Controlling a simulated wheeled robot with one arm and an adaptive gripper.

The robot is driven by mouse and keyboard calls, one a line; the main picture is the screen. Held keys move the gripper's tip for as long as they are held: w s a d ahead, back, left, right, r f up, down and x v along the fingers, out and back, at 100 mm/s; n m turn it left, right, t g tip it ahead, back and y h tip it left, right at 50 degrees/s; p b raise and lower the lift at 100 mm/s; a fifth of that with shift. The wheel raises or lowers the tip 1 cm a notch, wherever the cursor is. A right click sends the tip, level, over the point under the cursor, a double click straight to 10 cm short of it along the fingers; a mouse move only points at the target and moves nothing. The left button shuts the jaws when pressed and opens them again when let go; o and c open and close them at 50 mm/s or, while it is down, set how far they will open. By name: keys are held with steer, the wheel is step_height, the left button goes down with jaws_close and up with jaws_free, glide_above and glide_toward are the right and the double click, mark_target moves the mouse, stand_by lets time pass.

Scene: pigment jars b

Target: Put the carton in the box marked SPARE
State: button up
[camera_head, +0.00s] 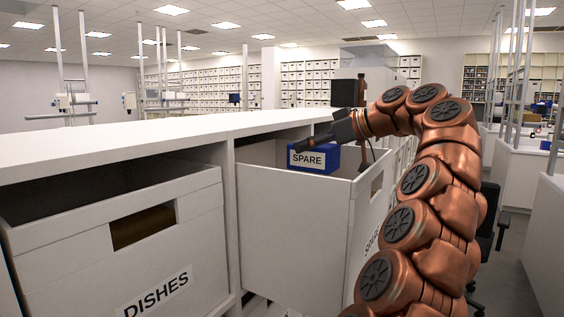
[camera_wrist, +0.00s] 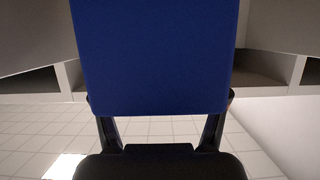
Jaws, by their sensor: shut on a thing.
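The carton (camera_head: 326,158) is blue with a white SPARE label on its face. My gripper (camera_head: 306,145) is dark and shut on it, reaching in from the right in the head view. In the wrist view the carton (camera_wrist: 155,55) fills the upper middle between my gripper's two fingers (camera_wrist: 160,128). The box marked SPARE (camera_head: 290,235) is white, open-topped and pulled out from the shelving, with its label partly hidden by my arm. The carton appears over the box's opening, near rim height. I cannot tell whether it touches the box, whose bottom is hidden.
A white box marked DISHES (camera_head: 75,245) stands in the left bay, with a dark handle slot. The white shelf top (camera_head: 120,140) runs above both bays, close behind the carton. A walkway lies open to the right of my arm.

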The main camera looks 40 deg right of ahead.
steer(key=shift+f, duration=1.25)
steer(key=w+p, duration=0.1)
steer(key=w, duration=0.1)
steer(key=w+a+p, duration=0.1)
steer(key=w, duration=0.2)
steer(key=w+a+f+p, duration=0.1)
steer(key=w, duration=0.1)
steer(key=shift+w+a+p, duration=0.15)
steer(key=shift+w+p, duration=0.1)
steer(key=shift+p, duration=0.05)
steer(key=shift+w+f, duration=0.1)
steer(key=shift+f, duration=0.15)
steer(key=shift+f+b, duration=0.65)
steer(key=shift+b, duration=0.3)
